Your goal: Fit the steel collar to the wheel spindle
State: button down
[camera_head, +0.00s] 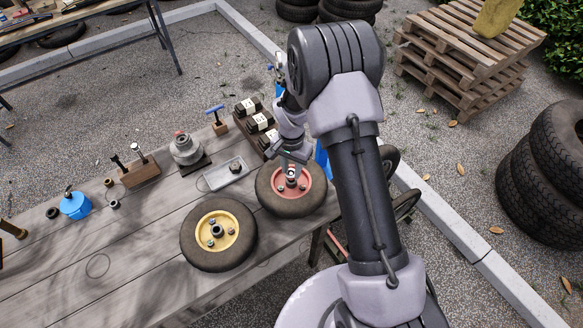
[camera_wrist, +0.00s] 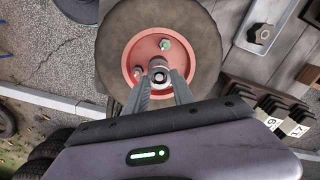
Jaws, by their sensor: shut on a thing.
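The wheel with the red hub (camera_head: 307,193) lies flat at the right end of the wooden bench. It also fills the upper middle of the wrist view (camera_wrist: 195,50). My gripper (camera_head: 291,172) is above the hub, fingers pointing down. In the wrist view my gripper (camera_wrist: 159,80) is shut on the steel collar (camera_wrist: 158,64), a small grey ring at the hub's centre. The collar is over or around the wheel spindle; I cannot tell how far down it sits. The spindle is mostly hidden by the collar and fingers. Bolts show on the red hub around it.
A wheel with a yellow hub (camera_head: 218,233) lies beside it. The front left of the bench is clear.

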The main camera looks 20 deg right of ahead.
jog(key=shift+f+b, duration=0.85)
jog(key=shift+f, duration=0.15)
jog(key=c, duration=0.6)
grip_release()
notch_tip(320, 180, up, 7)
jog(key=p, duration=0.4)
notch_tip(320, 180, up, 17)
jog(key=p, duration=0.3)
jog(key=shift+r+p, duration=0.2)
jog(key=shift+p, duration=0.1)
